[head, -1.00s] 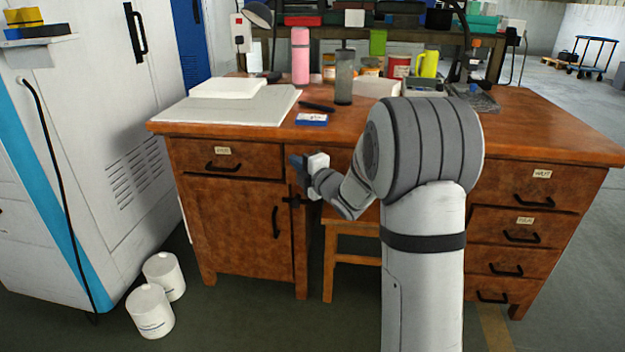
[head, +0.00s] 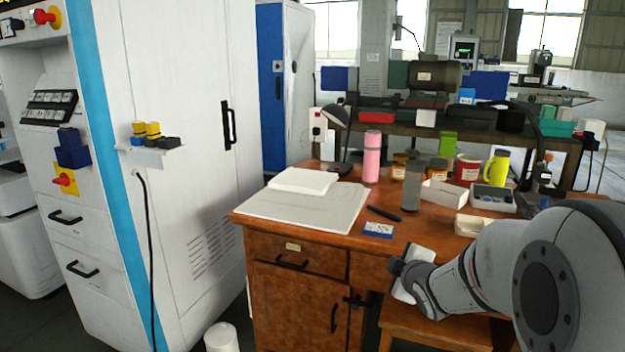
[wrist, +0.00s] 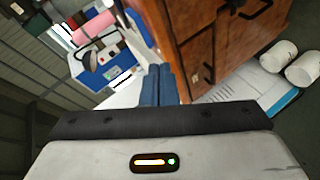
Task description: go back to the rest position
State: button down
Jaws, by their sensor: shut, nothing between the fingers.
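My gripper (head: 397,266) is in front of the wooden desk (head: 268,246), near the front edge of its top, in the head view. It is beside the desk's left cabinet and above a wooden stool (head: 435,331). In the wrist view my gripper (wrist: 159,72) shows its two blue fingers close together, with nothing between them. My folded arm fills the lower right of the head view and hides the right part of the desk.
A tall white machine cabinet (head: 185,220) stands left. A white canister (head: 221,338) is on the floor.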

jog(key=s+a+r+m+g+p, duration=0.2)
jog(key=s+r+m+g+p, duration=0.3)
jog(key=s+r+p, duration=0.5)
jog(key=s+a+r+m+g+p, duration=0.3)
jog(key=s+r+m+g+p, duration=0.2)
jog(key=s, duration=1.3)
notch_tip(320, 180, up, 6)
jog(key=m+p, duration=0.3)
jog(key=p, duration=0.3)
jog(key=shift+f+m+g+h, duration=0.2)
jog(key=shift+m+g+h, duration=0.2)
